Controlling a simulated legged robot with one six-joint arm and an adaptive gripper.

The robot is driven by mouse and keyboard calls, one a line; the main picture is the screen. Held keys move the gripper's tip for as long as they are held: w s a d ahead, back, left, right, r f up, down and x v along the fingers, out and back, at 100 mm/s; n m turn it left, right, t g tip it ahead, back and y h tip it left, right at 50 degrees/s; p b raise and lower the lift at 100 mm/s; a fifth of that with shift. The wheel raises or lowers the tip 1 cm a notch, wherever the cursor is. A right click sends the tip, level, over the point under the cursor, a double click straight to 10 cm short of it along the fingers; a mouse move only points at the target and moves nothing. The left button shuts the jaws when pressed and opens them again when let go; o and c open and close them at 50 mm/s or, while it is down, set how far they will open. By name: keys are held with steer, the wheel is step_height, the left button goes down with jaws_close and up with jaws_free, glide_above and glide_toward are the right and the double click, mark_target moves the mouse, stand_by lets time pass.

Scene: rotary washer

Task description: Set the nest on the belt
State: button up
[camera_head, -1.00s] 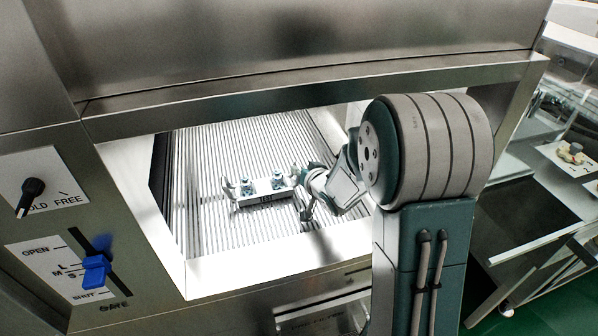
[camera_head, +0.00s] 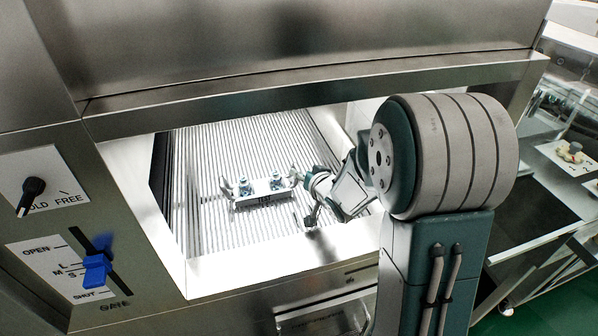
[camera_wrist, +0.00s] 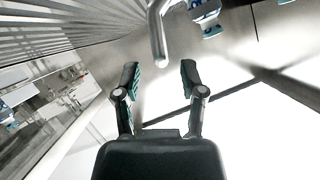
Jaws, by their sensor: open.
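The nest (camera_head: 263,200) is a white tray with a dark-lettered front plate, raised ends and two small teal-and-white pieces on it. It sits level on the ribbed belt (camera_head: 215,222) inside the steel opening. My gripper (camera_head: 311,220) is just right of the nest and slightly nearer the front, apart from it. In the wrist view my gripper (camera_wrist: 160,78) has its two dark fingers spread with nothing between them. A rounded grey bar (camera_wrist: 157,35), seemingly the nest's end handle, stands just beyond the fingertips.
The steel front sill (camera_head: 230,272) lies close below my gripper. A blue gate lever (camera_head: 96,269) and a black knob (camera_head: 32,190) are on the left panel. A side bench (camera_head: 525,215) stands to the right. The belt is clear around the nest.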

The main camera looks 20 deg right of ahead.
steer(key=s+d+r+g+h, duration=0.1)
steer(key=s+r+h, duration=0.1)
steer(key=s+r, duration=0.4)
steer(key=s+d+r+g+h, duration=0.2)
steer(key=s+r, duration=0.2)
steer(key=s, duration=0.5)
steer(key=s+a+r+n+g, duration=0.1)
steer(key=s+a+g, duration=0.1)
steer(key=s, duration=0.5)
steer(key=s+a+r+n+g+y, duration=0.1)
steer(key=s+a+g, duration=0.1)
steer(key=s+a, duration=0.3)
steer(key=s, duration=0.2)
steer(key=shift+s+r+n+g, duration=0.3)
steer(key=shift+s+n+g, duration=0.1)
steer(key=shift+s, duration=0.1)
